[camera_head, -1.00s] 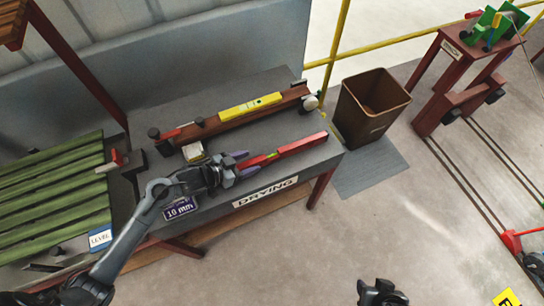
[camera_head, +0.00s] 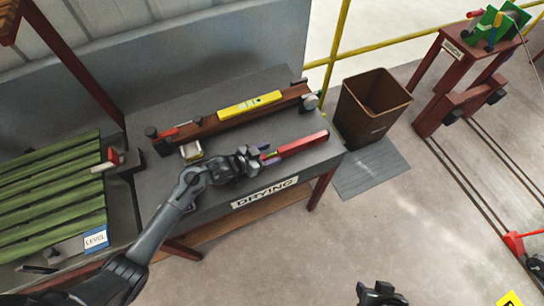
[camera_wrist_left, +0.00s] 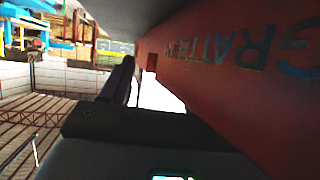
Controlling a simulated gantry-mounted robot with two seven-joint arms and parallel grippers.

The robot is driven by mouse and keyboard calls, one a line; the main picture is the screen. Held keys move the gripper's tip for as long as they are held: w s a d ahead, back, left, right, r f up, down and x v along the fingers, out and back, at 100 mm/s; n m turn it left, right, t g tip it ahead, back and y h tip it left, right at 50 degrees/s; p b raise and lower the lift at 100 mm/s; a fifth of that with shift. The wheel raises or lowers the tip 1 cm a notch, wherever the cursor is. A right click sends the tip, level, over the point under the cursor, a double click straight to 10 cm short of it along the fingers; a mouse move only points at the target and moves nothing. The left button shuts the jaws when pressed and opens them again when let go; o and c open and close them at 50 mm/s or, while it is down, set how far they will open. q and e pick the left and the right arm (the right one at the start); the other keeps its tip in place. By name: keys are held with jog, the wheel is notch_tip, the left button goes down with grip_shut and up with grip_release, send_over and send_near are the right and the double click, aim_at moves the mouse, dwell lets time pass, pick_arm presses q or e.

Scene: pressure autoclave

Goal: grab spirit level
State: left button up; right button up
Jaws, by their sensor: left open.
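A long yellow bar (camera_head: 250,104) that looks like a spirit level lies on a dark red beam on the grey table. A red bar (camera_head: 303,144) lies near the table's front right; it has a small yellow-green patch. My left gripper (camera_head: 270,154) is open at the left part of this red bar, which it partly hides. In the left wrist view, a red lettered surface (camera_wrist_left: 225,55) fills the right side, very close, beside a dark finger (camera_wrist_left: 118,82). My right gripper (camera_head: 381,294) shows only partly at the bottom edge; its jaws are unclear.
The grey table (camera_head: 235,193) carries a DRYING label. A small box (camera_head: 191,151) sits left of my left gripper. A brown bin (camera_head: 371,106) stands right of the table. Green slats (camera_head: 50,195) and a LEVEL label (camera_head: 96,239) are at left. The floor at front right is mostly open.

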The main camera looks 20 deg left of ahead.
pick_arm(q)
grip_shut()
dwell(0.3)
jog(key=shift+r, duration=0.1)
